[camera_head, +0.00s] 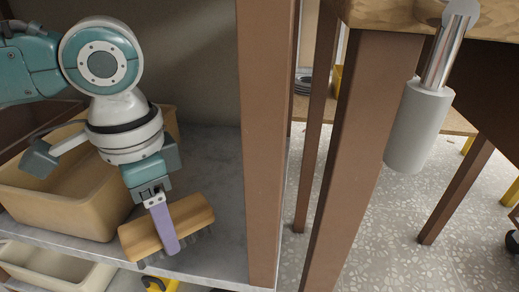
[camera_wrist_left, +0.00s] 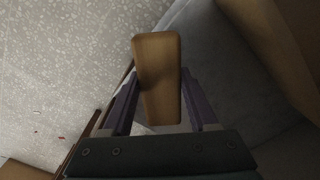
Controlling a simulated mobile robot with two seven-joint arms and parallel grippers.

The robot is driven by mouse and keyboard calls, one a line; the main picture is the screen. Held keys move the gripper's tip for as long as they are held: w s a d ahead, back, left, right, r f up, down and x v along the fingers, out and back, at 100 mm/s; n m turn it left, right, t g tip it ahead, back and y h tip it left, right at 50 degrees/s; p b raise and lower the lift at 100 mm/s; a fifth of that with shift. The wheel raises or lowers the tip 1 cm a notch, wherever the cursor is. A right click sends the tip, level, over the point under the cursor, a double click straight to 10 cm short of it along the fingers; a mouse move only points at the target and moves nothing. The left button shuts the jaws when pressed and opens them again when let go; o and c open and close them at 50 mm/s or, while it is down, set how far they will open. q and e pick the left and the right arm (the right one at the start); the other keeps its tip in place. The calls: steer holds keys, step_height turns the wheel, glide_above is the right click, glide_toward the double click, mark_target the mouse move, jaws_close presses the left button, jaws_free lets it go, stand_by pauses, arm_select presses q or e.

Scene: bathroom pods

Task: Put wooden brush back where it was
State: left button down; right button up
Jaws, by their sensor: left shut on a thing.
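The wooden brush (camera_head: 190,217) is a light brown block with dark bristles pointing down. My left gripper (camera_head: 166,240) is shut on it, with a purple finger across its near side. The brush is at the front edge of the grey shelf (camera_head: 215,180), to the right of a tan bin; I cannot tell whether its bristles touch the shelf. In the left wrist view the brush (camera_wrist_left: 158,70) lies between the two purple fingers (camera_wrist_left: 160,98). My right gripper is not in view.
The tan bin (camera_head: 60,205) stands on the shelf at left. A brown post (camera_head: 262,140) bounds the shelf on the right. A lower pale bin (camera_head: 45,270) shows below. A pale cylinder with a shiny rod (camera_head: 418,125) is by the wooden table (camera_head: 400,15). Shelf behind the brush is bare.

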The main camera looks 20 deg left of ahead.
arm_select(q)
steer(key=w+b, duration=0.1)
steer(key=w, duration=0.1)
steer(key=w+a+b, duration=0.1)
steer(key=w, duration=0.2)
steer(key=w+b, duration=0.2)
steer(key=w, duration=0.1)
steer(key=shift+a, duration=0.4)
step_height(320, 180, down, 4)
steer(key=b, duration=0.3)
steer(key=shift+r, duration=0.25)
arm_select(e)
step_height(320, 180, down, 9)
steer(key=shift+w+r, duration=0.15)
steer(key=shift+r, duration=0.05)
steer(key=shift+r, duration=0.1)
arm_select(q)
steer(key=shift+c, duration=0.8)
jaws_free()
step_height(320, 180, up, 8)
steer(key=p, duration=0.5)
steer(key=shift+f, duration=0.2)
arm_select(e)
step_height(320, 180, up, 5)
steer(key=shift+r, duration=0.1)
